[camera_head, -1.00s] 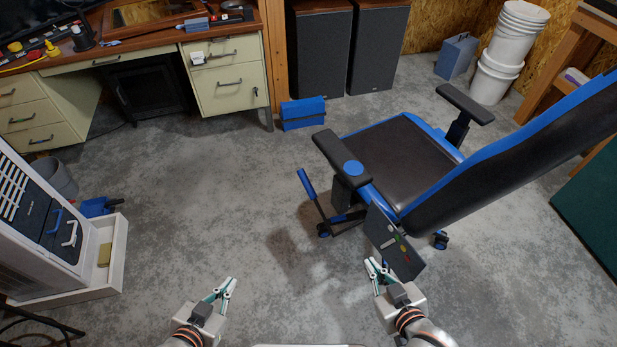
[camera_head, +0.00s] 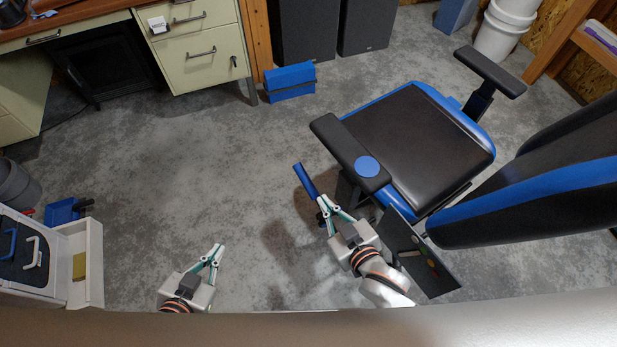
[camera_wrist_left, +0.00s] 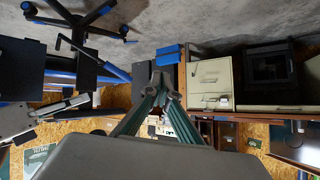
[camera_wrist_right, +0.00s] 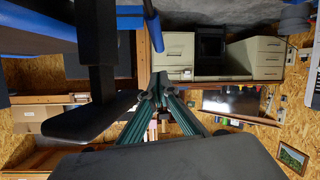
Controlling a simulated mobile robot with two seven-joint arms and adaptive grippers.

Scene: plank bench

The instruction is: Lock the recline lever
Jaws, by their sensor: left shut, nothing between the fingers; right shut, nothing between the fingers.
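The recline lever has a blue grip (camera_head: 306,181) and stands out at the left side of a black and blue reclining chair (camera_head: 419,137). Its lower part is hidden behind my right gripper (camera_head: 327,207). That gripper is shut and empty, just below the blue grip in the head view; I cannot tell if they touch. In the right wrist view the blue grip (camera_wrist_right: 153,26) shows above the shut fingertips, apart from them in the picture. My left gripper (camera_head: 217,250) is shut and empty over the open floor, left of the chair.
A dark panel with coloured marks (camera_head: 421,252) hangs at the chair's side, right beside my right wrist. The armrest (camera_head: 345,147) is close ahead. A blue box (camera_head: 290,82) stands by the desk (camera_head: 196,45). A white unit (camera_head: 85,265) is at left. Floor between is clear.

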